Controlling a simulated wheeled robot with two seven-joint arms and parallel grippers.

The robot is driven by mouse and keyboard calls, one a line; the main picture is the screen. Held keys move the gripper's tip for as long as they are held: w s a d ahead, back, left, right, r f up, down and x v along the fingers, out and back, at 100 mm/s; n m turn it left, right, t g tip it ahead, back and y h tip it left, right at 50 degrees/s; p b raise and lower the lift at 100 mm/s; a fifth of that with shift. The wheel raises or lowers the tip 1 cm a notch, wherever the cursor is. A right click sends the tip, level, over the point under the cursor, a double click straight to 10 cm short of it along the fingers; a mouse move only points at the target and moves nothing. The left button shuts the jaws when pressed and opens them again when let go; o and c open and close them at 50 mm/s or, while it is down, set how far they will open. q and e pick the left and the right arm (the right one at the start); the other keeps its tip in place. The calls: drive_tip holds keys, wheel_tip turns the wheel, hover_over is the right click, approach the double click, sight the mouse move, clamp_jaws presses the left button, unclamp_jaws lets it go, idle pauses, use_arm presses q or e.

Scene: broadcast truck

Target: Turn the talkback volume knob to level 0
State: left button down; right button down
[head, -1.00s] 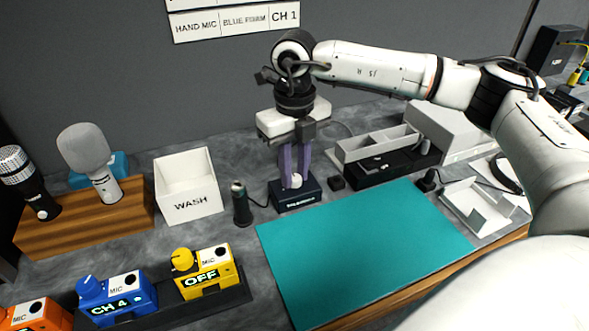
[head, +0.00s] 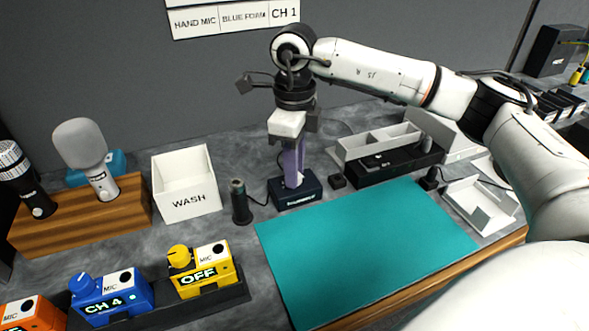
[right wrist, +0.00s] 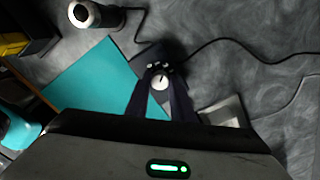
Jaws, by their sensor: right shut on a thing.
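The talkback box (head: 297,200) is a small dark blue block at the back edge of the teal mat. Its white round volume knob (right wrist: 161,82) shows in the right wrist view with a dark pointer line. My right gripper (head: 294,180) comes down from above with its purple fingers around the knob, shut on it. In the right wrist view the two dark fingers (right wrist: 160,88) sit on either side of the knob. The level markings are too small to read. My left gripper is not in view.
A dark cylinder (head: 240,203) on a cable stands just left of the box. A white WASH bin (head: 187,207), a wooden mic stand block (head: 80,222) and coloured mic packs (head: 203,275) are further left. The teal mat (head: 360,245) is clear. A grey organiser (head: 375,142) stands to the right.

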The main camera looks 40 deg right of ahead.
drive_tip(key=n+b, duration=0.1)
drive_tip(key=n, duration=0.4)
drive_tip(key=shift+n, duration=0.3)
drive_tip(key=shift+r+n, duration=0.1)
drive_tip(key=shift+n, duration=2.1)
drive_tip(key=c, duration=1.5)
unclamp_jaws()
drive_tip(key=shift+c, duration=0.2)
wheel_tip(320, 180, up, 10)
drive_tip(key=shift+r, duration=0.15)
